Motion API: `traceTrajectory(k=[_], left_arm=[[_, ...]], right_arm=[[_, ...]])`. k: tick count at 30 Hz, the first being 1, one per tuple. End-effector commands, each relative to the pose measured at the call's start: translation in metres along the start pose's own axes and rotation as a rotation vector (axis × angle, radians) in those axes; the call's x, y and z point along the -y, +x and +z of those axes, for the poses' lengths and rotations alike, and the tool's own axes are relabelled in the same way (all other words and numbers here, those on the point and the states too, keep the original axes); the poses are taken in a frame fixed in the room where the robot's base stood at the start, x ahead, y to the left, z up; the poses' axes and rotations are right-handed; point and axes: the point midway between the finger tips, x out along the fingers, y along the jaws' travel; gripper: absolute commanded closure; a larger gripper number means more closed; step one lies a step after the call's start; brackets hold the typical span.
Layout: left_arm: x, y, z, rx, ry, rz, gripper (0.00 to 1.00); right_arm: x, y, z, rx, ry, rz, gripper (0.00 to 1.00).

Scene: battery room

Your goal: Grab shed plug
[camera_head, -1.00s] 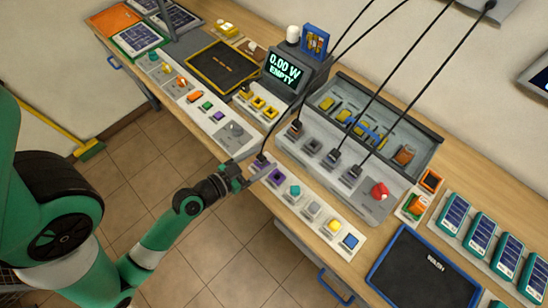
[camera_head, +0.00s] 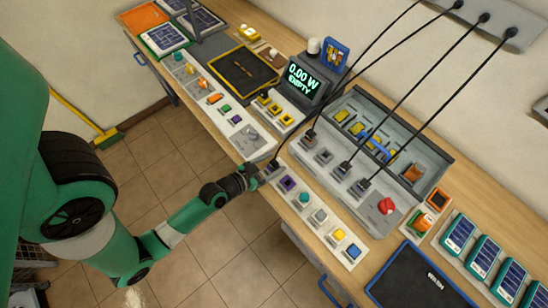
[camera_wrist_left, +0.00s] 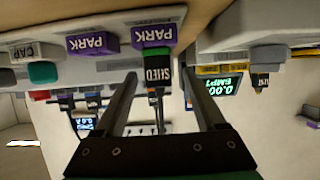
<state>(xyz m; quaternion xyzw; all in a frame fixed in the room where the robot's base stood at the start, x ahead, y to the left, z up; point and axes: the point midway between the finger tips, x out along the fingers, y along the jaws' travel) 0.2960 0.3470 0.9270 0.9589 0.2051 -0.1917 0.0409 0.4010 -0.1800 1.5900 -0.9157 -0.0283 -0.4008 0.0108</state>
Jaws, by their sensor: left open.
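The shed plug (camera_wrist_left: 157,74) is a dark block with a white SHED label and a green band, seen upside down in the left wrist view. It sits at a purple PARK block (camera_wrist_left: 158,29). In the head view, the plug (camera_head: 275,163) stands at the strip's left end with a black cable rising from it. My left gripper (camera_head: 268,172) is at the plug, its hand partly hiding it. In the wrist view, the left gripper (camera_wrist_left: 163,85) is open, one finger on each side of the plug, with gaps visible. My right gripper is not in view.
Another purple socket (camera_head: 288,184) is right beside the plug, followed by teal, grey, yellow and blue ones. A grey panel (camera_head: 325,170) with plugs and a red button (camera_head: 387,206) lies behind. Black cables hang over the bench.

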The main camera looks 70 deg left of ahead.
Motion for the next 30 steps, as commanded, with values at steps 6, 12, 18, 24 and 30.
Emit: traceTrajectory(k=[6, 12, 18, 24, 30], left_arm=[[-0.001, 0.035, 0.002, -0.001, 0.0, 0.001, 0.28], [-0.001, 0.039, 0.002, -0.001, 0.0, 0.001, 0.28], [-0.001, 0.039, 0.002, -0.001, 0.0, 0.001, 0.53], [-0.001, 0.039, 0.002, -0.001, 0.0, 0.001, 0.89], [-0.001, 0.039, 0.002, -0.001, 0.0, 0.0, 1.0]], right_arm=[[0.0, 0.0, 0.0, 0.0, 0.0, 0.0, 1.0], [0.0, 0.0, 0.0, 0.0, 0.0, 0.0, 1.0], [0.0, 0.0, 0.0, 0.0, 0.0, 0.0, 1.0], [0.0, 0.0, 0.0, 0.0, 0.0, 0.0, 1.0], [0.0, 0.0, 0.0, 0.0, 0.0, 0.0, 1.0]])
